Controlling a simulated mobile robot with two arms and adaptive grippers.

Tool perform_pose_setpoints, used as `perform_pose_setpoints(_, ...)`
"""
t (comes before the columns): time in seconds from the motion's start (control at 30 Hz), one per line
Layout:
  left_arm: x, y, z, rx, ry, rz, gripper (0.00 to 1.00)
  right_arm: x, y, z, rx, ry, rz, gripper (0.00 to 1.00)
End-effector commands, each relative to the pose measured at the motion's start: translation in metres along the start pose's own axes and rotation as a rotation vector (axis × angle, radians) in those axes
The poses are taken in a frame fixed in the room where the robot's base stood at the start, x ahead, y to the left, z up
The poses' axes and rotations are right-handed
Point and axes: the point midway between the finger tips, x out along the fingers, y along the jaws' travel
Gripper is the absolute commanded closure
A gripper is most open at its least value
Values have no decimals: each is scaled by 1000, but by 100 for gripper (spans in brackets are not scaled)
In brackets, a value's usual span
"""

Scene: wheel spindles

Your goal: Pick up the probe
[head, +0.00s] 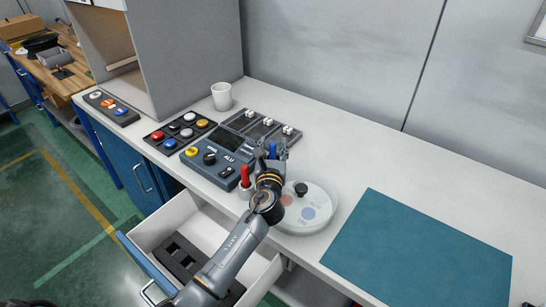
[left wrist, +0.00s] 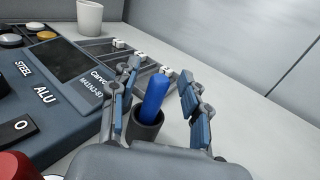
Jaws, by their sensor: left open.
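A blue probe (left wrist: 155,97) stands slightly tilted in a dark round holder (left wrist: 146,130) in the left wrist view. In the head view the blue probe (head: 272,149) shows only in part behind my left gripper. My left gripper (left wrist: 160,80) is open, with one finger on each side of the blue probe and no clear contact. In the head view the left gripper (head: 271,152) is beside the grey instrument. A red probe (head: 245,176) stands in a light holder just left of my left wrist. My right gripper is not in view.
The grey instrument with a screen (head: 222,153) stands left of the gripper. A round pale tray (head: 318,218) and teal mat (head: 420,250) lie to the right. A black tray with white blocks (head: 262,127) lies behind. An open drawer (head: 165,235) is below my arm.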

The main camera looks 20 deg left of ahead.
Motion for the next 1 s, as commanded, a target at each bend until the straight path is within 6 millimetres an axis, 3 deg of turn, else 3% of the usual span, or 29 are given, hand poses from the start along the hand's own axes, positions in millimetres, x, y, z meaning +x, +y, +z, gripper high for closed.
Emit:
perform_pose_setpoints(0.27,4,0,0,0,0,0,53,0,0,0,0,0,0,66)
perform_pose_setpoints(0.5,4,0,0,0,0,0,98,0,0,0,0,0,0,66)
perform_pose_setpoints(0.53,4,0,0,0,0,0,100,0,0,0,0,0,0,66)
perform_pose_setpoints(0.83,4,0,1,1,0,0,100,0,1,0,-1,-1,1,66)
perform_pose_setpoints(1.0,4,0,22,1,-5,-1,100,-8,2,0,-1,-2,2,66)
